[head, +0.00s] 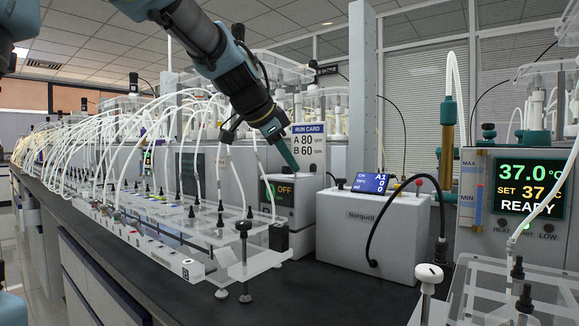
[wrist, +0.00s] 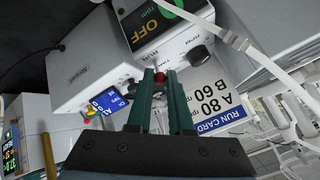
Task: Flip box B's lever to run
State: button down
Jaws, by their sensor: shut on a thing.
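A light grey box (head: 291,212) with a dark display reading OFF in orange stands at the centre of the bench in the head view. In the wrist view its display (wrist: 150,28) shows OFF and a green 0 with rpm. My gripper (head: 294,169) reaches down to the top of this box. In the wrist view my gripper (wrist: 160,78) has its two green fingers shut on the lever's red knob (wrist: 160,76). The lever's shaft is mostly hidden by the fingers, and I cannot read its position. No letter shows on the box.
The run card (head: 309,148), reading A 80 rpm and B 60 rpm, stands just behind the box. The Norquell box (head: 345,235) with a black cable is close on the right. A tubing rack (head: 150,240) fills the left. A heater unit (head: 520,200) reads READY.

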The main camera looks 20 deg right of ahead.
dwell(0.3)
jog(key=c, duration=0.8)
grip_release()
jog(key=v, duration=1.1)
jog(key=shift+w, duration=0.1)
jog(key=shift+a, duration=0.1)
